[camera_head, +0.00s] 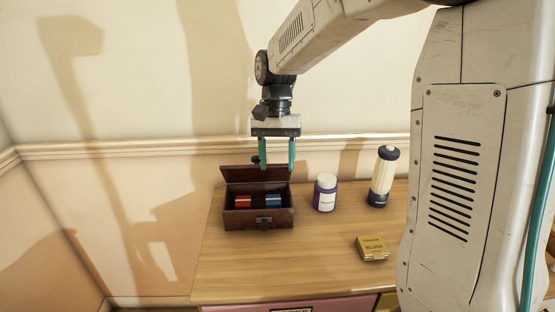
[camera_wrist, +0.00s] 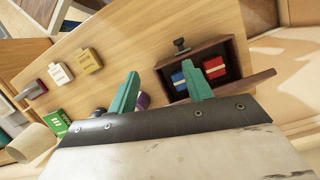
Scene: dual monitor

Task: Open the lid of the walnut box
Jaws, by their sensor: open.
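The walnut box (camera_head: 258,219) stands on the wooden table near its back left. Its lid (camera_head: 255,174) is raised and leans up at the back, so the inside shows. A red item (camera_head: 243,202) and a blue item (camera_head: 273,201) lie inside. My gripper (camera_head: 277,167) is open and empty, pointing down with its teal fingers spread at the lid's top edge; whether they touch it I cannot tell. In the wrist view the open box (camera_wrist: 237,68) is at the right, with the fingers of my gripper (camera_wrist: 160,92) partly in front of it.
A yellow blush box (camera_head: 371,248) lies nearer the front. The table (camera_head: 290,267) is clear in front of the walnut box. A wall is close behind.

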